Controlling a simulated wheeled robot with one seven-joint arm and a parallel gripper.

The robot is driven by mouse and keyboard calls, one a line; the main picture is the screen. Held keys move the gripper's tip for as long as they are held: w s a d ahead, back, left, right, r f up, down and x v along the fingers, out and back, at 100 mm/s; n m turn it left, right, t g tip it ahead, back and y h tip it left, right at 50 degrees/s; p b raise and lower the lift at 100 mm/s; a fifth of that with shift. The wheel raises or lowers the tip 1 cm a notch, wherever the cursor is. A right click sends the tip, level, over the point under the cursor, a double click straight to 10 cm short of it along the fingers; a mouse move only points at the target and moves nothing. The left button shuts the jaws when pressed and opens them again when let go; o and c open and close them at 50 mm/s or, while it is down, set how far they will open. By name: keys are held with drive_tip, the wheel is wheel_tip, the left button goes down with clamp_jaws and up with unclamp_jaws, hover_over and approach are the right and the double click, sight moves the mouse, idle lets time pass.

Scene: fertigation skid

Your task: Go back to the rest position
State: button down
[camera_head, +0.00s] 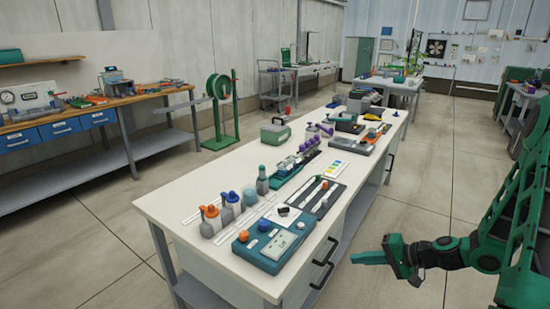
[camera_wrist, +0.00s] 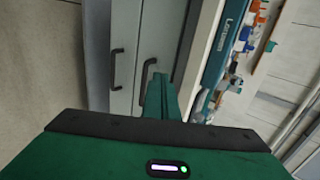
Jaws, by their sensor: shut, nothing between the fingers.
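My gripper (camera_head: 382,255) is green and shows at the lower right of the head view, held out sideways to the left. It is shut and empty, in free air beside the right side of the long white bench (camera_head: 180,213). In the wrist view my gripper (camera_wrist: 160,85) points at the bench's grey front with its dark handles (camera_wrist: 117,70). The fingers show there as one narrow green bar. A gap shows between the gripper and the bench in the head view.
A wooden workbench (camera_head: 95,105) is at the left. The floor (camera_head: 440,160) right of the bench is clear.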

drive_tip(key=s+d+r+g+h, duration=0.2)
drive_tip(key=s+r+h, duration=0.1)
drive_tip(key=s+r, duration=0.4)
drive_tip(key=s+d+r+g+h, duration=0.2)
drive_tip(key=s+r, duration=0.5)
drive_tip(key=s, duration=0.6)
drive_tip(key=s+d+r+n+g+h, duration=0.1)
drive_tip(key=s+d+r+g+h, duration=0.2)
drive_tip(key=s+r, duration=0.4)
drive_tip(key=s+d, duration=0.1)
drive_tip(key=s, duration=0.2)
drive_tip(key=shift+s+d+r+h, duration=0.15)
drive_tip(key=shift+s+d+h, duration=0.05)
drive_tip(key=shift+s+h, duration=0.2)
drive_tip(key=shift+w+f, duration=0.25)
drive_tip(key=shift+w, duration=0.4)
